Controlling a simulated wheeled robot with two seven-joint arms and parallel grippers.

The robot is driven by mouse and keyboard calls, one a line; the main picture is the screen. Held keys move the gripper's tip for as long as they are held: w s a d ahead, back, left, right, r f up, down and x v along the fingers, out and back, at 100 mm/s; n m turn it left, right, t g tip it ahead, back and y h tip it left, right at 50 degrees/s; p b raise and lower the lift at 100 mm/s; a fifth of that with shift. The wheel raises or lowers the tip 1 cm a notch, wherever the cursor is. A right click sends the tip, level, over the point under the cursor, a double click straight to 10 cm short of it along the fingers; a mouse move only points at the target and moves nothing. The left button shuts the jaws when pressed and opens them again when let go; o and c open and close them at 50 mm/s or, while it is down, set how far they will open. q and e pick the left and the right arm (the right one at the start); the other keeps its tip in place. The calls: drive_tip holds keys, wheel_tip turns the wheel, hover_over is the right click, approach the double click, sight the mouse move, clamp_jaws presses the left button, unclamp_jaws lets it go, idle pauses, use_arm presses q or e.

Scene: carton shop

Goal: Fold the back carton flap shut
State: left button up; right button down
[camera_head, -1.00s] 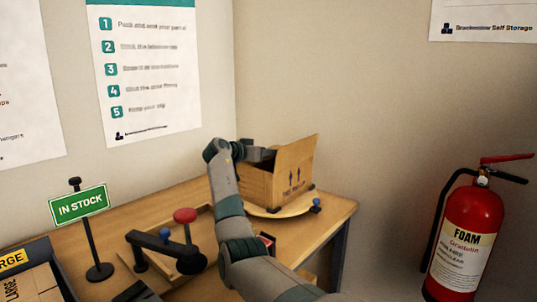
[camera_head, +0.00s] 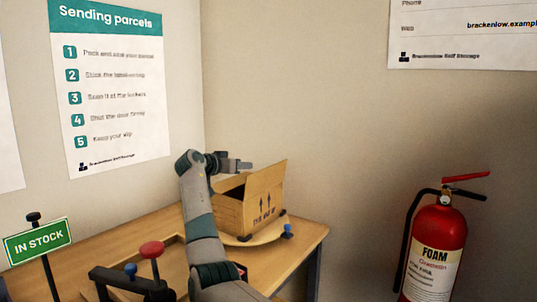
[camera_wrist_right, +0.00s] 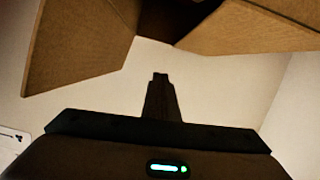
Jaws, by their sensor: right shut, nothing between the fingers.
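The brown carton (camera_head: 240,212) stands open on a round wooden board near the table's right end. One flap (camera_head: 270,180) stands up and leans outward at its right side, above the arrow print. My right gripper (camera_head: 246,165) is over the carton's far left top edge, shut and empty, its tip pointing right and apart from the raised flap. In the right wrist view the shut fingers (camera_wrist_right: 160,78) point at a pale wall, with a brown cardboard panel (camera_wrist_right: 85,40) at left and another (camera_wrist_right: 250,27) at right. Which panel is the back flap, I cannot tell. My left gripper is out of view.
The round board (camera_head: 268,233) has a blue knob (camera_head: 287,230) at its right. A black fixture with a red knob (camera_head: 152,249) and an IN STOCK sign (camera_head: 38,242) stand at left. The wall is close behind the carton. A fire extinguisher (camera_head: 434,250) stands at right.

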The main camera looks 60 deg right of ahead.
drive_tip(key=s+r, duration=0.2)
drive_tip(key=s, duration=0.1)
drive_tip(key=s+r, duration=0.1)
drive_tip(key=s, duration=0.2)
drive_tip(key=s+d+r, duration=0.1)
drive_tip(key=s+r, duration=0.1)
drive_tip(key=s, duration=0.1)
drive_tip(key=shift+s+r, duration=0.15)
drive_tip(key=shift+r, duration=0.15)
drive_tip(key=shift+r, duration=0.1)
